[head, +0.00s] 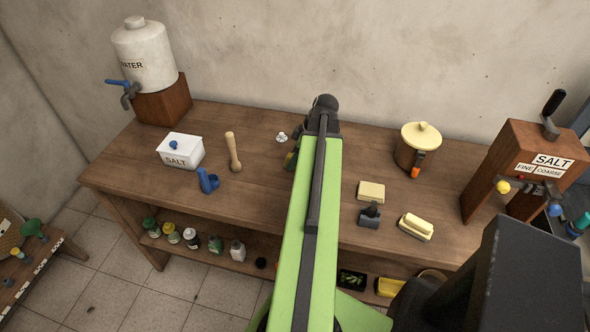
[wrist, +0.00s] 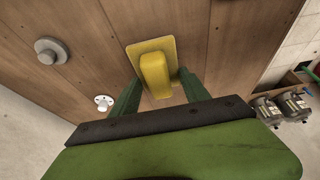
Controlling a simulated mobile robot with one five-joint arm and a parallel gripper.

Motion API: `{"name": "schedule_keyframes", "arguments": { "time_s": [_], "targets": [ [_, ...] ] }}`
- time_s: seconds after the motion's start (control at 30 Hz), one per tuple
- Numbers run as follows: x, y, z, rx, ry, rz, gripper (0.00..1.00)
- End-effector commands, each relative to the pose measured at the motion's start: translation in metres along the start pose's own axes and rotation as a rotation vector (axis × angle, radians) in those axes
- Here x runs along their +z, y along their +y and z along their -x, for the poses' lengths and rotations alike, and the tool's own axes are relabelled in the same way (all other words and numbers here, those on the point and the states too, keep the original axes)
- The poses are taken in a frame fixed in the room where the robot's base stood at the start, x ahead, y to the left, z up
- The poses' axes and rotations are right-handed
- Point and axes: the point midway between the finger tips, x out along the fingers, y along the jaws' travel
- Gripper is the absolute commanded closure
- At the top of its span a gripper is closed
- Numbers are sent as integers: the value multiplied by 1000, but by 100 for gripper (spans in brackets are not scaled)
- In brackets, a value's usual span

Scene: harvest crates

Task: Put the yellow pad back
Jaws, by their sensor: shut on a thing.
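The yellow pad (wrist: 167,46) is a flat rounded plate with a raised yellow grip, seen in the wrist view over the brown wooden table top. My gripper (wrist: 157,86) has its two dark green fingers on either side of the raised grip and is shut on it. I cannot tell whether the pad touches the wood or is held just above it. In the head view my arm hides most of the gripper and the pad; only a small dark green and yellowish bit (head: 291,160) shows left of the arm.
A lidded pot (head: 419,147), cream block (head: 371,191), grey stamp (head: 369,217), yellow-topped block (head: 416,227) and salt dispenser (head: 520,170) stand right.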

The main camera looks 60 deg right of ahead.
Motion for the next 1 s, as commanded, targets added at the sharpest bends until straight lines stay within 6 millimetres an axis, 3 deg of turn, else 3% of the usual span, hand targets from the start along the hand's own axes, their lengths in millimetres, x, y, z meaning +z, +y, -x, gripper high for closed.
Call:
{"name": "schedule_keyframes", "arguments": {
  "time_s": [0.13, 0.37, 0.77, 0.8, 0.93, 1.0],
  "targets": [
    [1, 0, -4, 0, 0, 0, 78],
    [16, 0, -39, 0, 0, 1, 78],
    [16, -1, -41, -1, 0, 2, 78],
    [16, -1, -40, -1, 0, 2, 42],
    [15, -1, -39, -1, 0, 2, 25],
    [15, -1, -39, -1, 0, 2, 24]
  ]
}}
